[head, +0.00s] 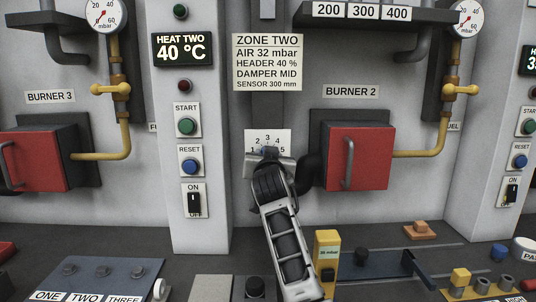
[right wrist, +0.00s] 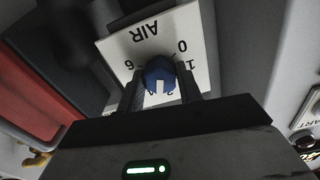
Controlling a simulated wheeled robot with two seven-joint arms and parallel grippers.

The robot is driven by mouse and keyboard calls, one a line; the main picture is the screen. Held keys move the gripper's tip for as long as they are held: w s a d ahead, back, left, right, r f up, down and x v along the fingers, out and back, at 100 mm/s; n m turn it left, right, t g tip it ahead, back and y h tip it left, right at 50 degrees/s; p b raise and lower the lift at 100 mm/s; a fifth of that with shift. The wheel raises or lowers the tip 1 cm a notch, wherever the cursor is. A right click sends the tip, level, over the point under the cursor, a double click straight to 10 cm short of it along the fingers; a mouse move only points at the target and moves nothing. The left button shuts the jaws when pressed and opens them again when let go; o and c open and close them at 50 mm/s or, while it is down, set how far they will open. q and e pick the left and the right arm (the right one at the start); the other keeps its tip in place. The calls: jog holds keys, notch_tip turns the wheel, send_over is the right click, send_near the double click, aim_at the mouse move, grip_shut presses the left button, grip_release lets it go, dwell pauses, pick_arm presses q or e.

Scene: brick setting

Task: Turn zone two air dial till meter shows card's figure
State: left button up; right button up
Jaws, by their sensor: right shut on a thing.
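The zone two air dial is a blue knob (right wrist: 160,72) on a white plate (right wrist: 118,46) marked AIR with a numbered scale. In the right wrist view my right gripper (right wrist: 161,88) has a finger on each side of the knob and is shut on it. The knob's white mark points down in that view, between the 2 and 4; the figure there is hidden. In the head view my right gripper (head: 268,153) covers most of the dial. The card (head: 268,62) reads AIR 32 mbar. A yellow meter (head: 327,240) has a small mbar display, too small to read surely. My left gripper is out of view.
Round mbar gauges (head: 103,14) and (head: 467,17) hang at the top left and right. Red burner doors (head: 360,158) flank the dial.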

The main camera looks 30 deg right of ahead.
pick_arm(q)
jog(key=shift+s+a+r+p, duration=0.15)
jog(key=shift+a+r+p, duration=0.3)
jog(key=shift+p, duration=0.95)
pick_arm(e)
jog(key=shift+n, duration=2.1)
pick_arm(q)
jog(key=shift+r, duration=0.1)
pick_arm(e)
jog(key=shift+f, duration=0.1)
jog(key=o, duration=1)
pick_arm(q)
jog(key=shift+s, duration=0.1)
pick_arm(e)
jog(key=shift+s, duration=0.1)
